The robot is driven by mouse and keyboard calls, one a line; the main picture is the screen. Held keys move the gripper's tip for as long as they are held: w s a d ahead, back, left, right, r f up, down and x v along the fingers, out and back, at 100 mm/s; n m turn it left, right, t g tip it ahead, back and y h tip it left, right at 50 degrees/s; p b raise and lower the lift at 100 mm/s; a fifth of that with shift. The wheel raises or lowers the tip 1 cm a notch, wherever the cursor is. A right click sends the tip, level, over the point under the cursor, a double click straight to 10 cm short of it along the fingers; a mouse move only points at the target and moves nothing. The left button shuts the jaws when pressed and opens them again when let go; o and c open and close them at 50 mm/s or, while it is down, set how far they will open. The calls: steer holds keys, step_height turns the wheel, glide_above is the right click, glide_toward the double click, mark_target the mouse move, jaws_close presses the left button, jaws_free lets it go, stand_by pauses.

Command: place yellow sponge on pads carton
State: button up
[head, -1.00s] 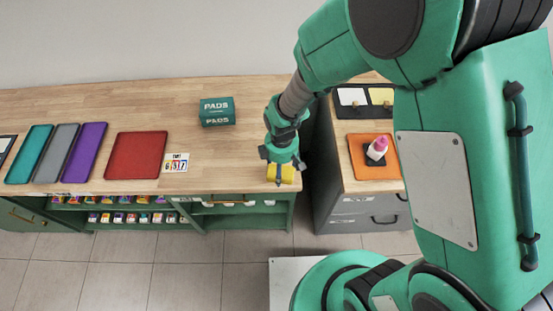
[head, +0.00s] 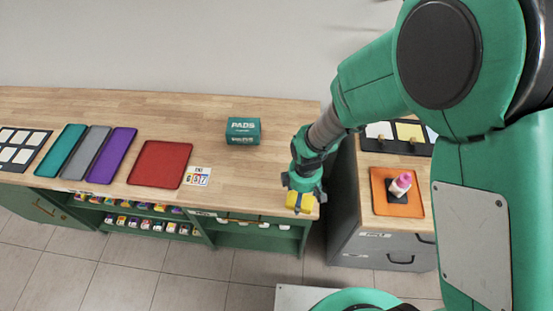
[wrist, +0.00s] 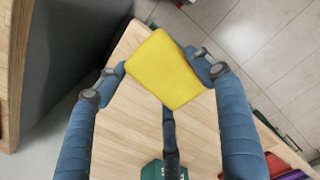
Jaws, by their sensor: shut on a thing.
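The yellow sponge (head: 300,201) is held in my gripper (head: 302,194) at the front right corner of the long wooden counter in the head view. In the wrist view the sponge (wrist: 165,70) sits between the fingers of my gripper (wrist: 163,72), which is shut on it. The green pads carton (head: 243,131) stands on the counter, behind and to the left of my gripper. Its top looks bare. Only an edge of the carton (wrist: 160,170) shows at the bottom of the wrist view.
A red tray (head: 160,164) and a number card (head: 198,176) lie left of the carton on the counter (head: 230,190). Teal, grey and purple trays lie further left. On the right cabinet, a pink-capped bottle (head: 401,184) stands on an orange tray (head: 397,209). Counter around the carton is clear.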

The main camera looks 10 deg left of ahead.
steer(key=shift+w, duration=0.1)
steer(key=w+a+r+n+p, duration=0.1)
steer(key=w+a+r+p, duration=0.2)
steer(key=w+a, duration=0.6)
steer(key=w+a+r+n+p, duration=0.1)
steer(key=w+a+r+p, duration=0.3)
steer(key=w+a, duration=0.5)
steer(key=shift+w+a, duration=0.15)
steer(key=shift+w, duration=0.25)
steer(key=shift+r, duration=0.1)
steer(key=p, duration=0.1)
glide_above(243, 123)
steer(key=shift+s+f, duration=0.1)
steer(key=shift+f, duration=0.65)
steer(key=shift+f, duration=0.15)
steer(key=shift+f, duration=1.6)
